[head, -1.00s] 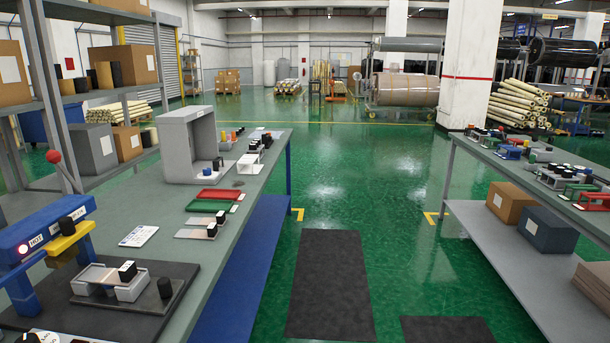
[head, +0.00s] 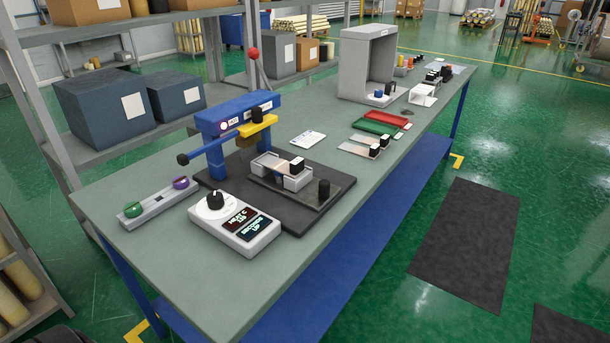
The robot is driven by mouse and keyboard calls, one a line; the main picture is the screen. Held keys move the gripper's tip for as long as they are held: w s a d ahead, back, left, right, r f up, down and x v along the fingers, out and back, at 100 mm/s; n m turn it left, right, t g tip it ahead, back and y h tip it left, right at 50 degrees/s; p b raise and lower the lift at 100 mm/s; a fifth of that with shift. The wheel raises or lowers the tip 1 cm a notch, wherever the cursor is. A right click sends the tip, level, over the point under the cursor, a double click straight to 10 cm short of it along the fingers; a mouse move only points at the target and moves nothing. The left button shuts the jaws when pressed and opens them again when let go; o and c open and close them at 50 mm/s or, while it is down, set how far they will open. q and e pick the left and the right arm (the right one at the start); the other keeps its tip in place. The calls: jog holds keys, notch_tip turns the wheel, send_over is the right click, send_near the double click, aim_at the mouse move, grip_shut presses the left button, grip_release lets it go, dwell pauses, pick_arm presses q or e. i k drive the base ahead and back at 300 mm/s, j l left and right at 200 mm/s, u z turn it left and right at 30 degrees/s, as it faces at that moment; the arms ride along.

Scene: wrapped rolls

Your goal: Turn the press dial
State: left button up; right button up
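The blue press (head: 211,131) stands on a dark base plate on the table, with a yellow cross piece (head: 258,125) and a red ball-topped lever (head: 253,54). In front of it is a white control box (head: 243,236) with a black dial knob (head: 215,200) on a round white disc. Its two dark displays read roughly "HEAT C 110" and "SECONDS UP". A grey fixture (head: 283,172) with a black-topped block sits on the base plate. Neither of my grippers shows in the head view.
A grey strip with a green and a purple knob (head: 181,183) lies left of the control box. The grey-green table (head: 190,280) is bare at its near edge. Red (head: 387,117) and green (head: 377,128) trays and a grey open box (head: 367,62) stand farther back. Shelves with boxes line the left.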

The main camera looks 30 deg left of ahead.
aim_at(215, 200)
jog(key=u, duration=1.3)
